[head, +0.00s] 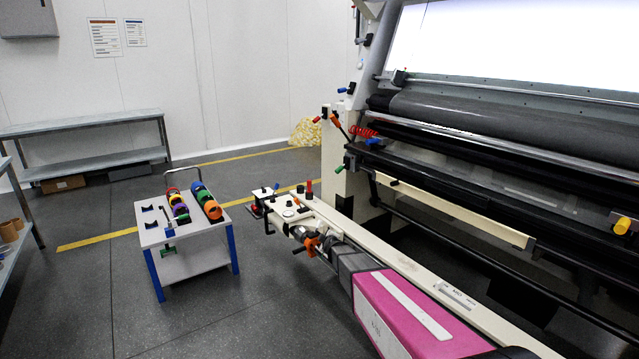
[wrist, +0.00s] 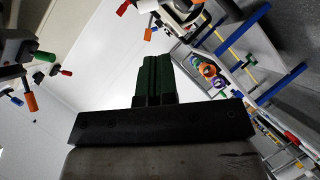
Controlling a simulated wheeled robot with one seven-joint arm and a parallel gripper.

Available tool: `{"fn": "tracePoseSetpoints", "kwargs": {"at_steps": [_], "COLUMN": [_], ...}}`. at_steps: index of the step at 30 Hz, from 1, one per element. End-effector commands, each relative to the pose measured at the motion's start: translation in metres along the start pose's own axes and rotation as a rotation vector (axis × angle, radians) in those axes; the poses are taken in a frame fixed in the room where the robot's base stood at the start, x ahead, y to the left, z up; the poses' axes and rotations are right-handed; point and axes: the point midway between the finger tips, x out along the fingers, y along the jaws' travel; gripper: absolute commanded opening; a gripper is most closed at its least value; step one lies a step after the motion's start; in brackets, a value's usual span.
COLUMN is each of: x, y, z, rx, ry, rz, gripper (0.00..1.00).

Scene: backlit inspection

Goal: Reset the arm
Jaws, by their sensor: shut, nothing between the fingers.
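My gripper (wrist: 154,72) shows in the wrist view as two dark green fingers side by side, pressed together above a wide black mount. Nothing shows between the fingers and they touch nothing that I can see. I cannot pick the gripper out in the head view.
A white cart (head: 195,233) with blue legs carries coloured rolls; it also shows tilted in the wrist view (wrist: 214,73). The large inspection machine (head: 460,110) fills the right. A pink-cased unit (head: 405,318) lies along a cream beam. A metal bench (head: 80,127) stands at the wall. Floor around the cart is open.

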Motion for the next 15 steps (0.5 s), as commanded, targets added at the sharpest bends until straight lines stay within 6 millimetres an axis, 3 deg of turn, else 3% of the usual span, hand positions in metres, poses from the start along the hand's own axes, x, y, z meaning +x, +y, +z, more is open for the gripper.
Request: {"fn": "tracePoseSetpoints", "kwargs": {"at_steps": [1, 8, 15], "x": [-0.027, -0.122, -0.244], "y": [-0.003, -0.028, -0.049], "z": [0.007, 0.044, 0.094], "rx": [0.059, 0.38, 0.715], "ry": [-0.009, -0.179, -0.567], "rz": [-0.062, -0.362, -0.55], "gripper": [0.0, 0.0, 0.0]}}
